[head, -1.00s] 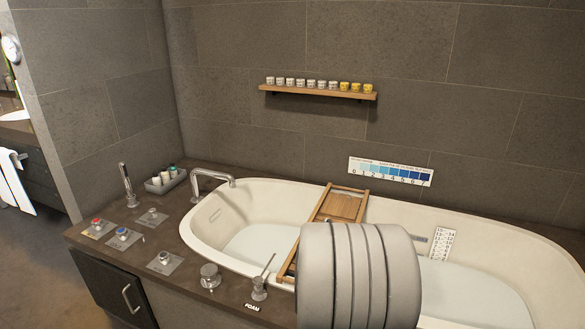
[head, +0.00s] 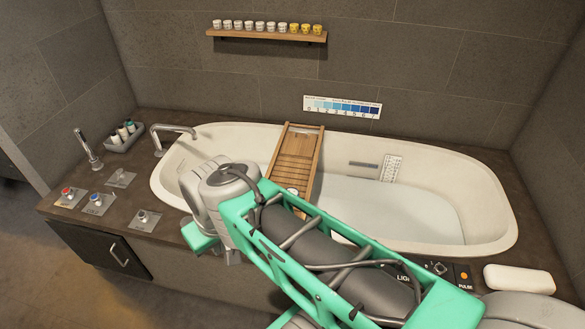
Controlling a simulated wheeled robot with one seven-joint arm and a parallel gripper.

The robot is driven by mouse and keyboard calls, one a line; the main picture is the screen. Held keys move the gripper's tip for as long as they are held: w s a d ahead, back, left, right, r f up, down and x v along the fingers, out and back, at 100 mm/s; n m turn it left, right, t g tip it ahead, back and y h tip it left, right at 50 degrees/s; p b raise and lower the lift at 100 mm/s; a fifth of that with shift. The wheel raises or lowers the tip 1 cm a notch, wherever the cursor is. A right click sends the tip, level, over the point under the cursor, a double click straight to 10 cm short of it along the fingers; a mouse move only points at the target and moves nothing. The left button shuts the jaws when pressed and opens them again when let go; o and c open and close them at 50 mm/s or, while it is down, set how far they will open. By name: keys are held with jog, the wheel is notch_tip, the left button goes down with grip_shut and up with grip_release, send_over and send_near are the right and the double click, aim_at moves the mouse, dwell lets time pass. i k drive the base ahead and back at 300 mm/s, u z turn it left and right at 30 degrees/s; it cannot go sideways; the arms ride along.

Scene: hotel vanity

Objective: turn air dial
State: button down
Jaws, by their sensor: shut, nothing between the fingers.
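I cannot read any label as AIR, so I cannot tell which control is the air dial. On the left deck are a red-marked knob (head: 67,192), a blue-marked knob (head: 96,199), a rear plain knob (head: 120,176) and a front plain knob (head: 143,216). On the front right deck a small control (head: 440,268) sits beside an orange button (head: 464,275) labelled PULSE. A label reading "LIG" is partly covered by my arm. My green and grey arm crosses the front deck and hides the controls there. My gripper's fingers do not show.
The tub (head: 430,205) holds water and has a wooden tray (head: 296,150) across it. A spout (head: 174,129), a hand shower (head: 87,148) and a bottle caddy (head: 125,137) stand at left. A white pad (head: 519,279) lies at front right. A cup shelf (head: 267,36) hangs above.

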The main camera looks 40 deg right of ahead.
aim_at(439, 269)
jog(key=z, duration=1.35)
jog(key=k, duration=0.95)
jog(key=u, duration=0.25)
jog(key=i, duration=0.5)
